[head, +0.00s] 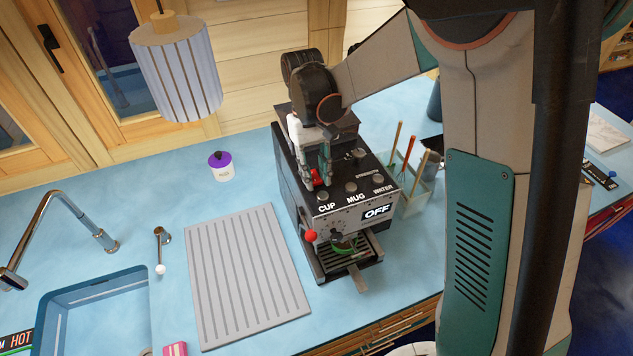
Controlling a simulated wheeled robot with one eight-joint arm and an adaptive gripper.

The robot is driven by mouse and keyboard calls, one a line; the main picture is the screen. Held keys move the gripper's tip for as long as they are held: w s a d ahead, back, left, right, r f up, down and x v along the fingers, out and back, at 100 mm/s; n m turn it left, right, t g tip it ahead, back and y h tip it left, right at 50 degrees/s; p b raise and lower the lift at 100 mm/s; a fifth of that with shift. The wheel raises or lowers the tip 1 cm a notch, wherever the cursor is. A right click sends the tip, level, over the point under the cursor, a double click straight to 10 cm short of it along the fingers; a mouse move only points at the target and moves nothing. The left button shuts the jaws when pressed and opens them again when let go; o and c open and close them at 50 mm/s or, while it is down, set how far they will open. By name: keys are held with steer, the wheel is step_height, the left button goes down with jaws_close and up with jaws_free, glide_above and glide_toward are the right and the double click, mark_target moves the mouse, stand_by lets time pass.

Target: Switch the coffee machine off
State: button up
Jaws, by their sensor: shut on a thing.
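The black and steel coffee machine (293,195) stands on the blue counter. Its front display (377,212) reads OFF. Its sloping top panel carries round buttons labelled CUP, MUG and WATER, and a STRENGTH control behind them. My gripper (318,182) reaches down from above onto the left part of this panel, just behind the CUP button (322,196). Its fingers are shut on a small red switch (315,176), which they partly hide. A red ball knob (311,235) sticks out at the machine's lower left front.
A green-rimmed item (345,245) is under the spout. A utensil holder (414,197) stands close on the machine's right. A ribbed drying mat (245,275), purple-lidded jar (221,166), tap and sink are to the left. A striped lamp (178,75) hangs above.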

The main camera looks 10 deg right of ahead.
steer(key=shift+w, duration=0.1)
stand_by(0.3)
steer(key=o, duration=1)
steer(key=shift+o, duration=0.2)
steer(key=shift+r, duration=0.1)
steer(key=v, duration=1.2)
steer(key=shift+w+a, duration=0.1)
steer(key=shift+w, duration=0.05)
